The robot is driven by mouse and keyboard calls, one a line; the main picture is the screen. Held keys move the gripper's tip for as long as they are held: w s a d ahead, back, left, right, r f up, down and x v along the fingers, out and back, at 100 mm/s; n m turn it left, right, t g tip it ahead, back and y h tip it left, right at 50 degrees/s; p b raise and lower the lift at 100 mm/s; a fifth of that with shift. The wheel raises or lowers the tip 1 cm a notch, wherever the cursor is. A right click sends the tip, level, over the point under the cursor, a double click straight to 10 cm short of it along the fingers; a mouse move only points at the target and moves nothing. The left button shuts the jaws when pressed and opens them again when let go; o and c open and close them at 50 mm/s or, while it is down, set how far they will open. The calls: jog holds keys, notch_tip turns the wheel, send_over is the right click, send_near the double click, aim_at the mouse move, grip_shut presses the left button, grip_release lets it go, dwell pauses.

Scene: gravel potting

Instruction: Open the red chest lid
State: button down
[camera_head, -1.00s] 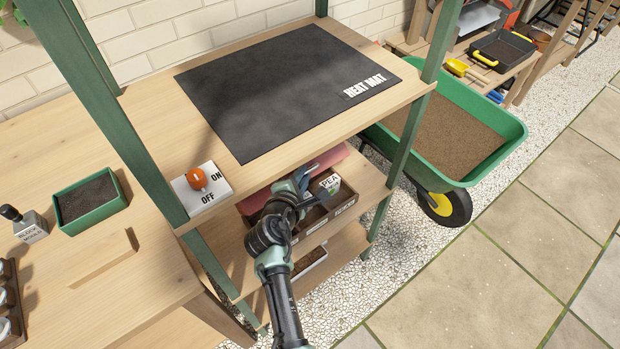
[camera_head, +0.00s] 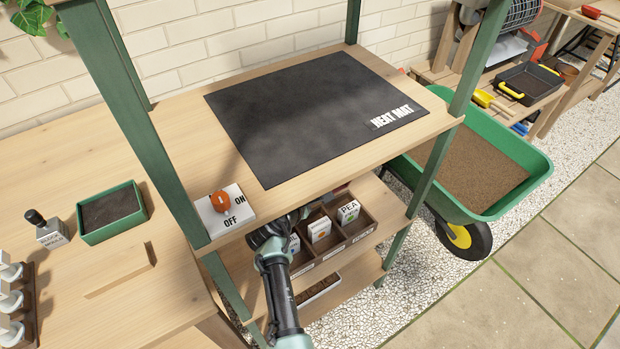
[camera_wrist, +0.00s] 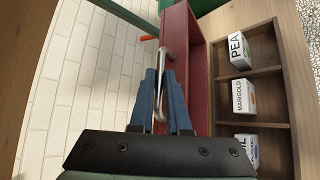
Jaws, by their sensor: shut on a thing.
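The red chest (camera_wrist: 199,75) shows in the wrist view as a long red box beside the wooden divided tray. A silver bar handle (camera_wrist: 164,52) runs along its side, and a small red-tipped piece (camera_wrist: 148,38) sticks out near it. My gripper (camera_wrist: 164,74) has its blue fingers closed around the bar handle. In the head view the chest is almost wholly hidden below the upper shelf and behind my arm. My fingertips are hidden there too. I cannot tell from these frames how far the lid stands open.
The divided tray (camera_head: 372,226) with several seed packets stands beside the chest on the middle shelf. The upper shelf, with the heat mat (camera_head: 310,110) and an ON/OFF switch (camera_head: 222,205), lies overhead. A green post (camera_head: 432,160) stands at right, near a green wheelbarrow (camera_head: 505,205).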

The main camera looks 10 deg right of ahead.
jog(key=shift+r, duration=0.15)
jog(key=c, duration=0.9)
grip_release()
jog(key=s+a, duration=0.2)
jog(key=s, duration=0.1)
jog(key=s+a+p, duration=0.1)
jog(key=s+a, duration=0.1)
jog(key=s, duration=0.2)
jog(key=s+a, duration=0.3)
jog(key=s, duration=0.1)
jog(key=shift+s+r, duration=0.1)
jog(key=shift+r, duration=0.1)
